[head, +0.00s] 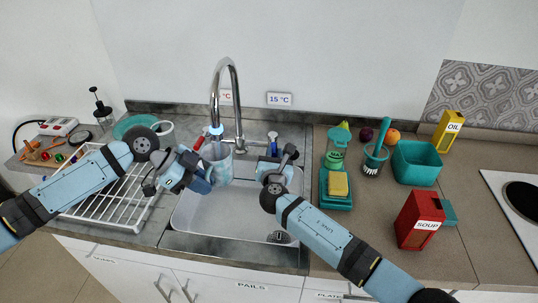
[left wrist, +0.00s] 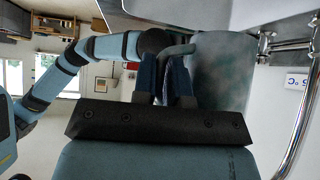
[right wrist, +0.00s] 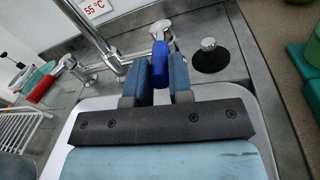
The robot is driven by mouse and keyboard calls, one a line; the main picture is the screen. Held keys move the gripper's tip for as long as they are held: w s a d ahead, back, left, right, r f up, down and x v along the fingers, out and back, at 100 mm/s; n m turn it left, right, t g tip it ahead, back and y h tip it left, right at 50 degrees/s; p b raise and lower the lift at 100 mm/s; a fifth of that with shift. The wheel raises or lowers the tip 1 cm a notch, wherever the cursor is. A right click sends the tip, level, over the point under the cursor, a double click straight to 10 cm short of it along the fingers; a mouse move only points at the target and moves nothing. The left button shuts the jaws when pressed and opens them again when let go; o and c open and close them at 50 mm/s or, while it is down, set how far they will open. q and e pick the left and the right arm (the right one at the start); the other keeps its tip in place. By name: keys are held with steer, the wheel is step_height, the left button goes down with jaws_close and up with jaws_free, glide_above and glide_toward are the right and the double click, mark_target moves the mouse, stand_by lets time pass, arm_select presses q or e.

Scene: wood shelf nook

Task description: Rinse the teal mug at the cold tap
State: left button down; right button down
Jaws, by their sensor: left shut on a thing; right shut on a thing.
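The teal mug (head: 218,165) is held over the sink (head: 235,215), under the end of the tap spout (head: 233,90). My left gripper (head: 203,178) is shut on its handle; the mug (left wrist: 222,70) fills the upper right of the left wrist view. The mug's inside is hidden. My right gripper (right wrist: 159,78) is shut on the blue cold tap handle (right wrist: 160,58), whose tip shows between its fingers. The red hot tap handle (right wrist: 42,88) is to the left, apart from both grippers. I cannot tell whether water is running.
A white dish rack (head: 110,190) stands left of the sink. On the right counter are a green tray with a yellow sponge (head: 338,184), a dish brush (head: 377,150), a teal bin (head: 417,163), a red soup box (head: 418,220) and a yellow oil box (head: 447,130).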

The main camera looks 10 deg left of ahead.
steer(key=shift+d+n+y, duration=0.4)
steer(key=shift+y, duration=0.3)
steer(key=c, duration=1)
jaws_free()
steer(key=shift+c, duration=0.2)
steer(key=s+d, duration=0.2)
steer(key=s, duration=0.9)
steer(key=shift+s, duration=0.4)
steer(key=shift+d, duration=0.1)
